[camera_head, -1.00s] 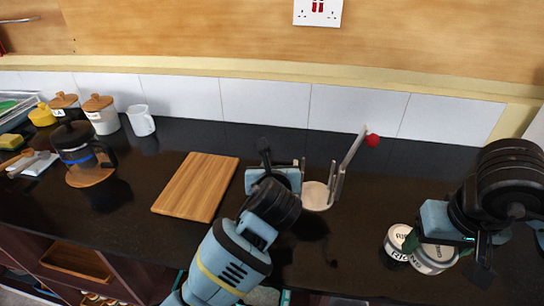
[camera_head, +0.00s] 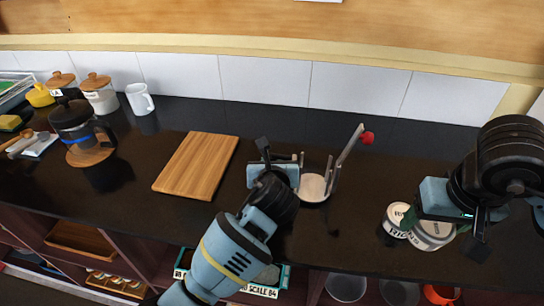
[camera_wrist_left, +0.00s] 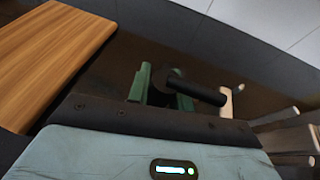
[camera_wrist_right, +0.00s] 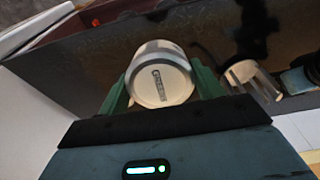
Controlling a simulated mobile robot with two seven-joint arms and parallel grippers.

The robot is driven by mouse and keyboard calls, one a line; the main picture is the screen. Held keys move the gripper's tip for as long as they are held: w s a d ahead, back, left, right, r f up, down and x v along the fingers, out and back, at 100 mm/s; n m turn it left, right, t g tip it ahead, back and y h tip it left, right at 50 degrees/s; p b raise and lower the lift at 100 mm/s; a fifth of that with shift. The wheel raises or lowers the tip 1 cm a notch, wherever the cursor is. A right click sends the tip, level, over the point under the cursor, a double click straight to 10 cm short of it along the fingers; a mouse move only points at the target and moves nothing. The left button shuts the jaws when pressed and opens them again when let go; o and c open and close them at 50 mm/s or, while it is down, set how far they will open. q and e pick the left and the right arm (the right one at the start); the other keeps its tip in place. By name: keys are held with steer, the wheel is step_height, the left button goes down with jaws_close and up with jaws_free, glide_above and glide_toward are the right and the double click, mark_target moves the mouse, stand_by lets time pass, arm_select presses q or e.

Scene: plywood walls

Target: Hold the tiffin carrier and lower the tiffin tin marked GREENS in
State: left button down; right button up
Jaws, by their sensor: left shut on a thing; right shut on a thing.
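The tiffin carrier (camera_head: 313,188) has a pale round base, upright posts and a tilted arm with a red knob; it is right of the cutting board. My left gripper (camera_head: 273,174) is shut on its dark handle, which shows between the green fingers in the left wrist view (camera_wrist_left: 200,89). My right gripper (camera_head: 424,222) is shut on a white tin (camera_head: 435,233); the right wrist view shows GREENS on its lid (camera_wrist_right: 160,83).
A wooden cutting board (camera_head: 197,165) lies left of my left gripper. A French press (camera_head: 75,125), lidded canisters (camera_head: 99,95) and a white mug (camera_head: 140,98) stand at the back left. The dark counter behind the carrier is clear. Shelves are below the front edge.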

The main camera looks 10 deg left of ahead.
arm_select(q)
steer(key=shift+f, duration=0.4)
stand_by(0.7)
steer(key=c, duration=1.9)
jaws_free()
steer(key=shift+f, duration=0.1)
jaws_close()
steer(key=o, duration=0.6)
jaws_free()
steer(key=shift+o, duration=0.2)
jaws_close()
